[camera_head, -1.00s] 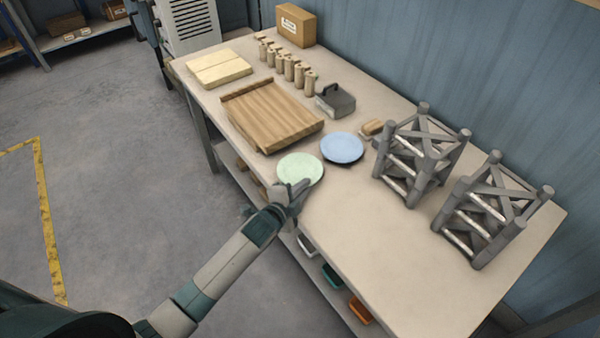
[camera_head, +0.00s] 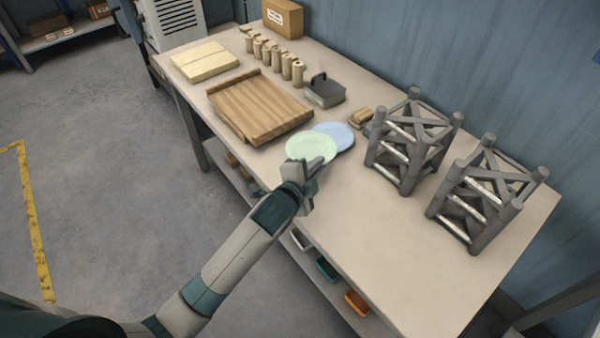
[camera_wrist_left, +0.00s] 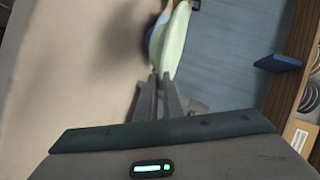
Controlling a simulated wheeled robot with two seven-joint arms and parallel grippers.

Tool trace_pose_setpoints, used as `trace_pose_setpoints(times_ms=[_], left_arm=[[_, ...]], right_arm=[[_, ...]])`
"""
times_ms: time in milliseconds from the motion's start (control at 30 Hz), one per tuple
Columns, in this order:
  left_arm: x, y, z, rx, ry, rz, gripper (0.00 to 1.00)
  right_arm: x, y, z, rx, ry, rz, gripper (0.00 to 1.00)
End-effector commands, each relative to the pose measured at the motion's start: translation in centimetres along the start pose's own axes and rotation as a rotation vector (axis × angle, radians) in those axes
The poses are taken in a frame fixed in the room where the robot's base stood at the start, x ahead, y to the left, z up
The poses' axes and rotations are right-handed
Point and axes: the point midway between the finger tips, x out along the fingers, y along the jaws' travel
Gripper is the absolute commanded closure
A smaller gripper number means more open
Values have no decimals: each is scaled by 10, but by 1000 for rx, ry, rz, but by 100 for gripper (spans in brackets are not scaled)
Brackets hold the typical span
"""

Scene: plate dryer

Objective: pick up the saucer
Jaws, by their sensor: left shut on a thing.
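The pale green saucer (camera_head: 308,147) is at the front edge of the table, left of the racks. My left gripper (camera_head: 313,166) is shut on its near rim. In the left wrist view the fingers (camera_wrist_left: 161,80) pinch the green saucer (camera_wrist_left: 176,42) at its edge, and it looks tilted and held above the table. A light blue saucer (camera_head: 341,136) is just behind it, partly covered by the green one in the head view. I cannot tell whether the two touch. My right gripper is not in view.
Two grey racks (camera_head: 413,145) (camera_head: 486,195) stand to the right. A wooden board (camera_head: 260,105), a grey handled box (camera_head: 324,92), a small brown block (camera_head: 361,117) and several beige cylinders (camera_head: 275,56) are behind and left. The table's front right (camera_head: 390,240) is clear.

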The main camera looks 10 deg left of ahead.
Motion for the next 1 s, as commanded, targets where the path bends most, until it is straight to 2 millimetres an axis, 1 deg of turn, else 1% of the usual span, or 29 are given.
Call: trace_pose_setpoints(times_ms=[33, 200, 400, 1000], left_arm=[[0, -1, -12, -2, 5, -4, 100], [-3, -7, -40, -1, 3, -3, 100], [-5, -11, -57, 0, 2, -3, 100], [-6, -11, -59, 1, 0, -1, 100]], right_arm=[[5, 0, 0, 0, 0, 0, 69], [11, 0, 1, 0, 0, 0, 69], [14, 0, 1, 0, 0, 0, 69], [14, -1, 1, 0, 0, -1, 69]])
